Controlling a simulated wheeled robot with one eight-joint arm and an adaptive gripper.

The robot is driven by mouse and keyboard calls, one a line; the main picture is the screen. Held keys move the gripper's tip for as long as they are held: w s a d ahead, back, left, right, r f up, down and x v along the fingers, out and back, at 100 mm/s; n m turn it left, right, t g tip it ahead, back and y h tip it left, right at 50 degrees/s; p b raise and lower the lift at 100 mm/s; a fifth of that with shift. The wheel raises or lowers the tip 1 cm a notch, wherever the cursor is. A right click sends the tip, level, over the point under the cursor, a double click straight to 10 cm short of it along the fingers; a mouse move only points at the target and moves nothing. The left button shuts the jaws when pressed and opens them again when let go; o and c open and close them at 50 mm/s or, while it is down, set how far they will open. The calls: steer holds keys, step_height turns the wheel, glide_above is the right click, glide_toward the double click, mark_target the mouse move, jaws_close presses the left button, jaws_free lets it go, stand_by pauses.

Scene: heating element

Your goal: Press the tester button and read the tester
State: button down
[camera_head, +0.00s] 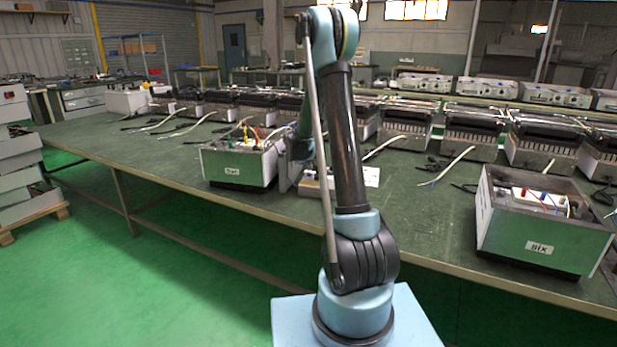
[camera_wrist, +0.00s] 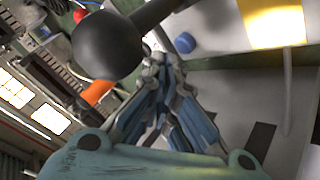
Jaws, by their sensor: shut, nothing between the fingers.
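In the wrist view my gripper (camera_wrist: 160,65) is shut with nothing between its fingers. A round blue cap (camera_wrist: 185,42), which looks like a button, sits on a pale surface just beyond and right of the fingertips. I cannot tell whether they touch it. A bright yellow panel (camera_wrist: 275,22), perhaps the tester's display, lies right of the cap; no reading is legible. In the head view the gripper is largely hidden by my arm, near a labelled box (camera_head: 238,168) with coloured wires. A small pale device (camera_head: 316,187) beside it is partly covered.
A large black rounded object (camera_wrist: 110,45) fills the wrist view's upper left, close to the fingers. The green table (camera_head: 420,210) holds a box labelled "six" (camera_head: 545,240) at right. Several heater units (camera_head: 400,125) and loose cables line its back. Its front middle is fairly clear.

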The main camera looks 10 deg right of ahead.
steer(key=shift+r, duration=2.45)
